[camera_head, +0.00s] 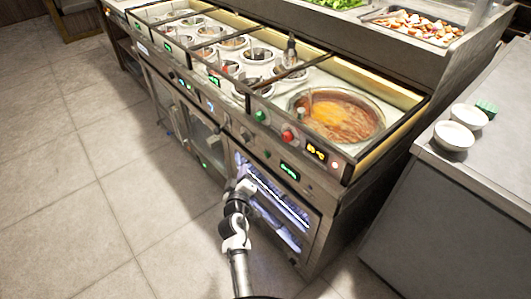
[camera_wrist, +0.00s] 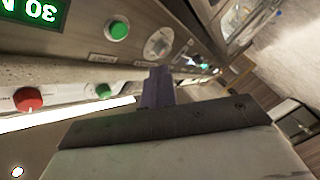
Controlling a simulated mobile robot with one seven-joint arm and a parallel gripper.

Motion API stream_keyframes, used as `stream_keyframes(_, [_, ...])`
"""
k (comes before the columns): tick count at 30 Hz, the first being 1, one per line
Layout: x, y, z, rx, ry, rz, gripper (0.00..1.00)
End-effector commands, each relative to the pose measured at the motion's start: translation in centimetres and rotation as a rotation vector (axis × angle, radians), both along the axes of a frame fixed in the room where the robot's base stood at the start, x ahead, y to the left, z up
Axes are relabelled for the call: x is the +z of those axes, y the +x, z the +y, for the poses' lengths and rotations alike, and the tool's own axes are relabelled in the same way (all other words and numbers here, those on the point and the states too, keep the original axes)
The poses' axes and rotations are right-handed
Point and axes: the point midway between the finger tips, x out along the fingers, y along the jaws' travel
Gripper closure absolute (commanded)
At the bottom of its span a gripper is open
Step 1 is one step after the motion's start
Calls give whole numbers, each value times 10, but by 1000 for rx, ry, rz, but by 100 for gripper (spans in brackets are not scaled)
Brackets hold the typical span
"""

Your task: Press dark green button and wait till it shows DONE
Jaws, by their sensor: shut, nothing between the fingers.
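The dark green button shows in the wrist view as a round green button (camera_wrist: 118,30) on the grey front panel. Its small counterpart in the head view is the green button (camera_head: 267,154) on the counter front. Beside it is a green-lit display (camera_head: 289,171), too small to read there. In the wrist view the display (camera_wrist: 45,11) is upside down and cut off; it seems to read "30" and a letter, not a clear word. My gripper (camera_wrist: 158,88) is shut and empty, apart from the button. In the head view my gripper (camera_head: 243,184) is low before the glass door.
A red knob (camera_wrist: 28,99) and a lighter green knob (camera_wrist: 103,90) sit on the upper ledge. A large pan of sauce (camera_head: 337,115) is in the counter top. Open floor (camera_head: 90,190) lies left.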

Motion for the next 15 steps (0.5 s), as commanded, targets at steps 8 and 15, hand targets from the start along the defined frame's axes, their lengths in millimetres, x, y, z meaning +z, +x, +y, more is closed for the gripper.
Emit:
stream_keyframes(8, [5,24,-33,-1,0,0,100])
stream_keyframes(15, [2,36,-49,0,0,0,100])
